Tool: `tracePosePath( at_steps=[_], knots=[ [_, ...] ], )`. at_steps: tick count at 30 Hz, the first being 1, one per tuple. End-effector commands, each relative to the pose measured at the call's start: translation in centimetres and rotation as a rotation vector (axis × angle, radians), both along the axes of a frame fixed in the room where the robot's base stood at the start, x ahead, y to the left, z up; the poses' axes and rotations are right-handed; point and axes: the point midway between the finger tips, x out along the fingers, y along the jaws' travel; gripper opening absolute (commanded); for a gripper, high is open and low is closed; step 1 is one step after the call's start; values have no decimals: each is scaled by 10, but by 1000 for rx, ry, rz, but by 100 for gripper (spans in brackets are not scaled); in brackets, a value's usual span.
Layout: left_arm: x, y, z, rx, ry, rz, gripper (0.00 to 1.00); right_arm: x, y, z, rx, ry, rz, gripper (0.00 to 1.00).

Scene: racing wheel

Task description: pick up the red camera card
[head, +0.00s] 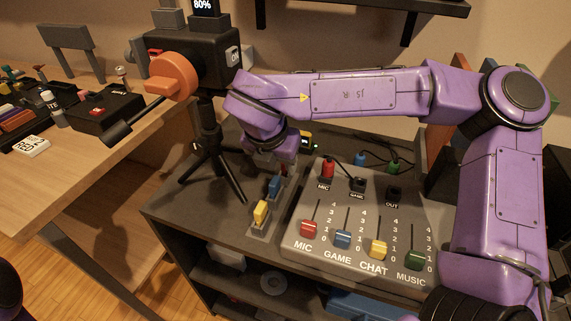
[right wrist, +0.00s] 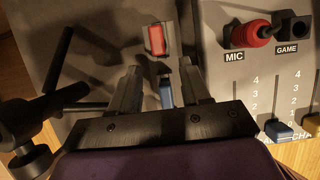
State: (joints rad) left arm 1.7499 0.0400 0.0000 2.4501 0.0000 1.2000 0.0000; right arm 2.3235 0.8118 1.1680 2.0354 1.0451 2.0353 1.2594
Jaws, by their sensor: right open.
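The red camera card (right wrist: 157,41) stands in a small grey holder in the right wrist view, just beyond my right fingertips and roughly centred between them. In the head view it is hidden behind my right gripper (head: 277,165). That gripper is open and points down, and it also shows in the right wrist view (right wrist: 161,78). A blue card (head: 275,186) stands in front of the red one; in the right wrist view the blue card (right wrist: 165,95) shows between the fingers. A yellow card (head: 262,212) stands nearest in the row. My left gripper is out of view.
An audio mixer (head: 350,281) with cables sits right of the cards on the dark cabinet (head: 178,215). A camera (head: 205,58) on a black tripod (head: 212,150) stands at the left. A wooden desk (head: 60,190) is further left.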

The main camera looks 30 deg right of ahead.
Motion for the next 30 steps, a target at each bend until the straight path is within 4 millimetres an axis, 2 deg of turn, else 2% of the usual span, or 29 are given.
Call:
tracePosePath(
  at_steps=[3, 6, 13, 14, 15, 18, 30],
  knots=[
    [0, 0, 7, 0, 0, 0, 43, 18, -21, 2, 2, 3, -6, 47],
    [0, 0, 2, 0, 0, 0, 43, 21, -25, -23, 1, 5, 0, 47],
    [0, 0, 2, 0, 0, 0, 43, 23, -27, -28, 1, 1, 0, 47],
    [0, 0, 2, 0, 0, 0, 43, 23, -27, -28, 1, 1, 0, 44],
    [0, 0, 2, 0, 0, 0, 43, 23, -27, -28, 1, 1, 0, 31],
    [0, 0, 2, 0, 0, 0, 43, 23, -27, -28, 1, 1, 0, 0],
    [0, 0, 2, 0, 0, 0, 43, 23, -26, -26, 2, 0, -1, 0]
  ],
)
